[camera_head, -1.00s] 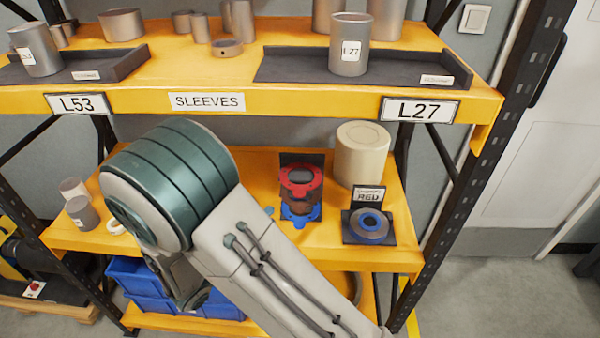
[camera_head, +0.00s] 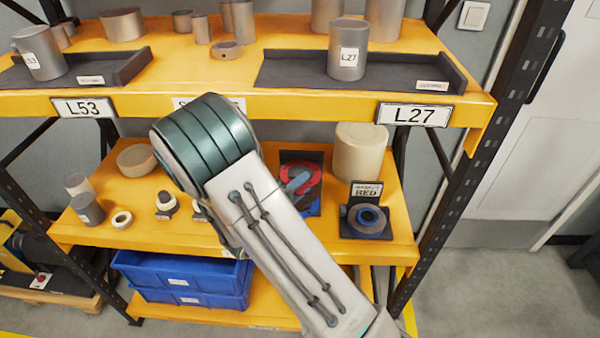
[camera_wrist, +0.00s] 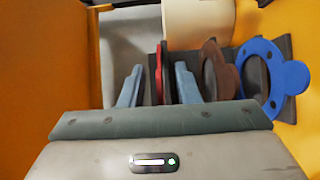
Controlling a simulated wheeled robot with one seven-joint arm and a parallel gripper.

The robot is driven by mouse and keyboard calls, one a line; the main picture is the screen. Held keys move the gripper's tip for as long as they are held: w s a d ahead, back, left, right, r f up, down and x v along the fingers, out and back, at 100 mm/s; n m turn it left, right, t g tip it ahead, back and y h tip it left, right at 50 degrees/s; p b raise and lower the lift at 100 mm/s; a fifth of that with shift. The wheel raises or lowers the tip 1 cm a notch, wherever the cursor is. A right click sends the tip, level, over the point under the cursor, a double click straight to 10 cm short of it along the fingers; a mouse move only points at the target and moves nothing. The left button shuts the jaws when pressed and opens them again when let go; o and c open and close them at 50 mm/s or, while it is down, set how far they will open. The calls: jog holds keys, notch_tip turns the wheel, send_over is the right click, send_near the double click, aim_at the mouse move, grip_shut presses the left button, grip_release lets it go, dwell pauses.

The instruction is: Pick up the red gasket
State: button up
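The red gasket (camera_head: 312,182) stands in a dark rack on the middle shelf in the head view. It also shows edge-on in the wrist view (camera_wrist: 159,62). My gripper (camera_wrist: 158,88) has its two blue-grey fingers on either side of the red gasket, with gaps visible between them and it. In the head view a finger covers part of the gasket, and my arm hides most of the gripper. In the wrist view a brown gasket (camera_wrist: 211,62) and a blue gasket (camera_wrist: 251,58) stand to the right of the fingers.
A cream cylinder (camera_head: 359,152) stands close behind the rack. Above is the upper shelf's yellow edge (camera_head: 310,108). Small parts lie at the left; blue bins (camera_head: 180,280) are below.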

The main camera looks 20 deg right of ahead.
grip_shut()
jog(key=shift+r, duration=0.1)
